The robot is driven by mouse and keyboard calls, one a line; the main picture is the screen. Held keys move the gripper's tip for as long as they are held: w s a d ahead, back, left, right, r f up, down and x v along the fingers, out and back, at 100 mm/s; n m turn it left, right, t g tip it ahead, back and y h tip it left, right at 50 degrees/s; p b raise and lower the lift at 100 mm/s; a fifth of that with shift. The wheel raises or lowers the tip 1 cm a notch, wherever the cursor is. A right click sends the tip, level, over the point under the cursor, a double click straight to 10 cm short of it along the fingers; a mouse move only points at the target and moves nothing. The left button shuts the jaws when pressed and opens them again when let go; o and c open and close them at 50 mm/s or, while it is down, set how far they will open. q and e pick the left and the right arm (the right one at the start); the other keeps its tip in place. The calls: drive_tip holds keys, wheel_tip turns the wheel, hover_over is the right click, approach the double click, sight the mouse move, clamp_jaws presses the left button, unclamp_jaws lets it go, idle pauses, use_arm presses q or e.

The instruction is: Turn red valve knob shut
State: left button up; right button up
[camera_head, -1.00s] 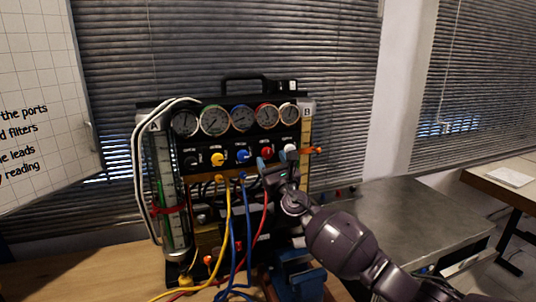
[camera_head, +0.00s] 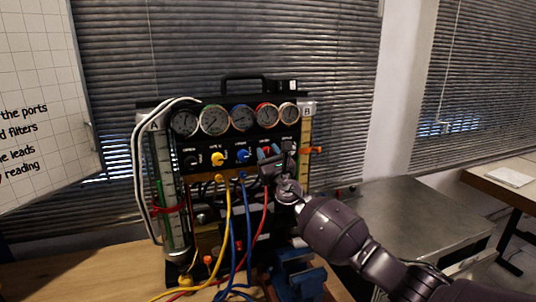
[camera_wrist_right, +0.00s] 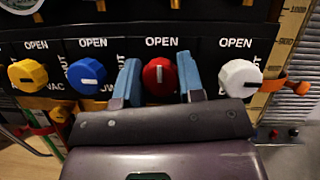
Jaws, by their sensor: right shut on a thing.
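The red valve knob (camera_wrist_right: 160,76) is on the dark panel of the gauge rig, under an OPEN label. Its pale pointer mark stands about upright, toward OPEN. My right gripper (camera_wrist_right: 159,80) has its two blue fingers on either side of the knob, closed against it. In the head view my right gripper (camera_head: 270,152) reaches in from the lower right and mostly hides the red knob. My left gripper is not in view.
The white knob (camera_wrist_right: 240,78) is close to the right finger, and the blue knob (camera_wrist_right: 88,76) is left of the left finger. A yellow knob (camera_wrist_right: 28,76) is farther left. Gauges (camera_head: 241,118) line the rig above. Yellow, blue and red hoses (camera_head: 229,230) hang below.

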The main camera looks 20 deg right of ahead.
drive_tip(key=shift+m+h, duration=0.4)
drive_tip(key=m+h+b, duration=0.1)
drive_tip(key=m, duration=0.1)
drive_tip(key=m+h, duration=0.1)
drive_tip(key=m, duration=0.2)
drive_tip(key=shift+m+h+b, duration=0.3)
drive_tip(key=shift+h+b, duration=0.05)
drive_tip(key=shift+h, duration=0.05)
drive_tip(key=m+h, duration=0.1)
drive_tip(key=m, duration=0.2)
drive_tip(key=m+g+h, duration=0.1)
drive_tip(key=m+h, duration=0.1)
drive_tip(key=m, duration=0.1)
drive_tip(key=m+h, duration=0.1)
drive_tip(key=m, duration=0.2)
drive_tip(key=m+g, duration=0.1)
drive_tip(key=m, duration=0.2)
drive_tip(key=shift+g+h, duration=0.3)
drive_tip(key=shift+h, duration=0.1)
drive_tip(key=shift+m+g+p, duration=0.6)
drive_tip(key=shift+m+g, duration=0.4)
drive_tip(key=shift+m, duration=1.4)
drive_tip(key=o, duration=0.9)
drive_tip(key=shift+s, duration=0.1)
